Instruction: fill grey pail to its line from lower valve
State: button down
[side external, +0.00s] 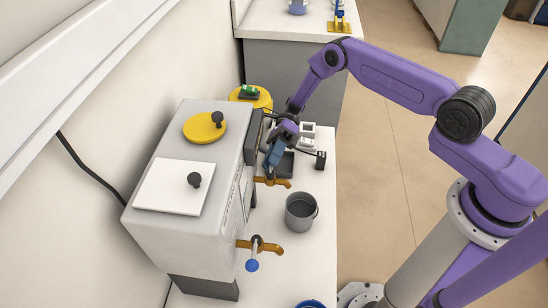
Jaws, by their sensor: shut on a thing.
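The grey pail (299,223) stands upright on the white counter, to the right of the box-shaped unit. Its inside looks grey; I cannot make out a line or a water level. Two brown valves stick out of the unit's front: a far one (278,182) and a near one (268,246) with a blue-tipped handle (252,265). The pail stands between their spouts, apart from both. My gripper (270,168) points down at the far valve, behind the pail. It is shut, apparently on that valve's handle, which it mostly hides. No stream of water shows.
The grey unit (185,232) has a white lid (172,190) and a round yellow lid (205,130) on top. Small white and dark items (307,142) stand behind my gripper. A blue-rimmed container (310,304) is cut off at the bottom edge. Counter right of the pail is clear.

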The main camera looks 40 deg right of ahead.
jog(key=shift+w, duration=0.1)
jog(key=c, duration=0.9)
grip_release()
jog(key=shift+d, duration=0.1)
jog(key=v, duration=1.1)
jog(key=shift+w+d+r, duration=0.15)
jog(key=shift+w+d, duration=0.05)
jog(key=shift+d, duration=0.15)
